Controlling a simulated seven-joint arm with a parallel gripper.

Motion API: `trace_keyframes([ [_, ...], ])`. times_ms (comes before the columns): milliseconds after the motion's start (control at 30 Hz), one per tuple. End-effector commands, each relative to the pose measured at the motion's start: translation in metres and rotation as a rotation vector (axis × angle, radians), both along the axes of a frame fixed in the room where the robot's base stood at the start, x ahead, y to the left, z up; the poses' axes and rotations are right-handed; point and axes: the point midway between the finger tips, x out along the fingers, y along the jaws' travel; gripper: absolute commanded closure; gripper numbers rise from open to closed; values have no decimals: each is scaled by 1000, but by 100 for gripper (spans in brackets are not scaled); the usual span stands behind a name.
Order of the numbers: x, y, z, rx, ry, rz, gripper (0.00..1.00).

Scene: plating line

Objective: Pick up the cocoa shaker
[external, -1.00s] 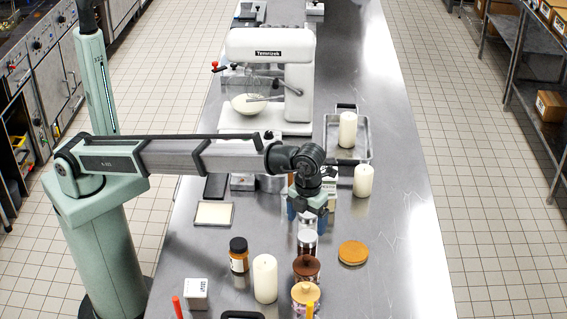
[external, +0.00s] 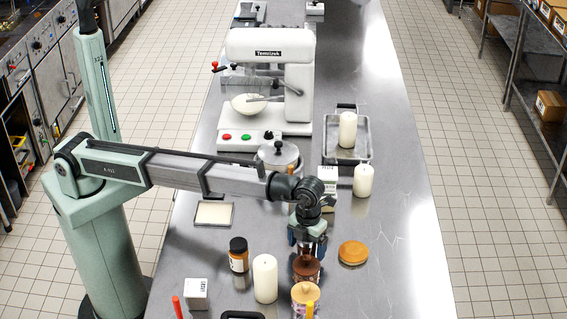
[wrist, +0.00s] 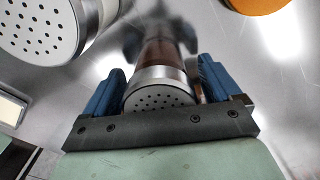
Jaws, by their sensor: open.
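The cocoa shaker (wrist: 158,93) has a round perforated metal lid and a clear body with brown contents. In the wrist view it stands between my two blue fingers, its lid close to my palm. My gripper (wrist: 162,88) is open, with one finger on each side of the shaker. I cannot tell whether either finger touches it.
A cream candle (external: 265,280) and amber jar (external: 238,256) are at left, an orange disc (external: 353,252) at right. A large perforated lid (wrist: 38,28) shows in the wrist view.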

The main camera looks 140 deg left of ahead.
Motion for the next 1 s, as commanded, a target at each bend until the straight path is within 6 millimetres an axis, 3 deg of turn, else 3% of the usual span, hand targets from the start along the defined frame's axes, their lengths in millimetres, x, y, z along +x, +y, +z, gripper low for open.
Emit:
trace_keyframes([
  [167, 0, 0, 1, 0, 0, 0, 11],
  [800, 0, 0, 1, 0, 0, 0, 72],
  [1000, 0, 0, 1, 0, -1, 0, 73],
])
